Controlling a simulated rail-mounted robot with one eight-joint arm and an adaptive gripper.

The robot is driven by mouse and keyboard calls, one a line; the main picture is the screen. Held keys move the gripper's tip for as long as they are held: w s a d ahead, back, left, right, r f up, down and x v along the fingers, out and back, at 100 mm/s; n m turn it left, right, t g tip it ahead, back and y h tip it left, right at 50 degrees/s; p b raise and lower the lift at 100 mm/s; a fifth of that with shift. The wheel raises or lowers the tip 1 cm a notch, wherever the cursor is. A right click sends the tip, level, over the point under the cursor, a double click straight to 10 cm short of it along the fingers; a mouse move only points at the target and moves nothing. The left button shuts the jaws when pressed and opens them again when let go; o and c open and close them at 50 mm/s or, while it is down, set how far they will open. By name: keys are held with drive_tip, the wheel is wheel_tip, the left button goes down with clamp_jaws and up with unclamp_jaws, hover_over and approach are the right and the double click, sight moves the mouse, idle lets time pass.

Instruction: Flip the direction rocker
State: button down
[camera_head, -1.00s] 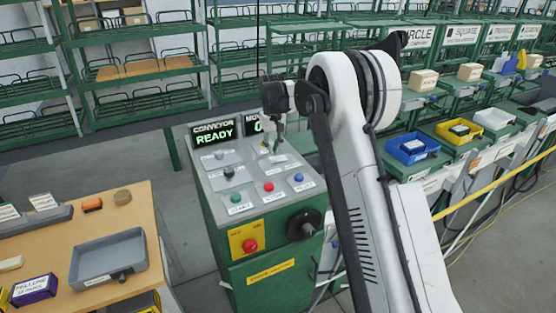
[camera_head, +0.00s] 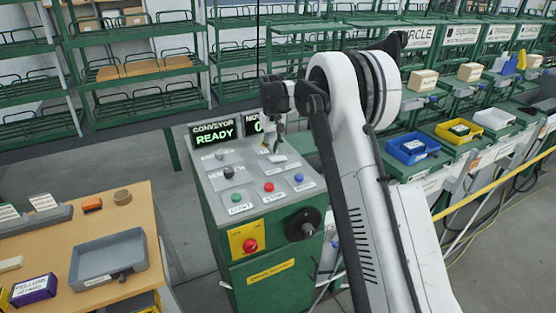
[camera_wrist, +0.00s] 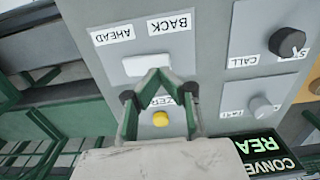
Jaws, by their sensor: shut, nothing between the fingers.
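The direction rocker (camera_wrist: 147,65) is a white rectangular rocker on a grey plate, beside labels reading AHEAD and BACK, in the wrist view. It also shows on the sloping console top in the head view (camera_head: 277,158). My gripper (camera_wrist: 156,72) is shut and empty, its fingertips meeting at the rocker's edge in the picture. I cannot tell whether they touch it. In the head view my gripper (camera_head: 274,148) hangs over the far part of the console. The fingers cover a little of the rocker's lower edge in the wrist view.
A yellow button (camera_wrist: 160,119) lies between the fingers in the picture. Black (camera_wrist: 289,42) and grey (camera_wrist: 262,106) knobs are to the right. The console (camera_head: 262,215) also has green, red and blue buttons, an emergency stop (camera_head: 250,245) and a display (camera_head: 214,132) reading READY.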

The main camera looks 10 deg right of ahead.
sight(273, 158)
drive_tip(key=shift+f+b, duration=0.95)
drive_tip(key=shift+f, duration=0.45)
idle(0.8)
drive_tip(key=shift+r, duration=0.1)
drive_tip(key=shift+r+p, duration=1.2)
drive_tip(key=shift+r, duration=2.2)
drive_tip(key=shift+r, duration=0.1)
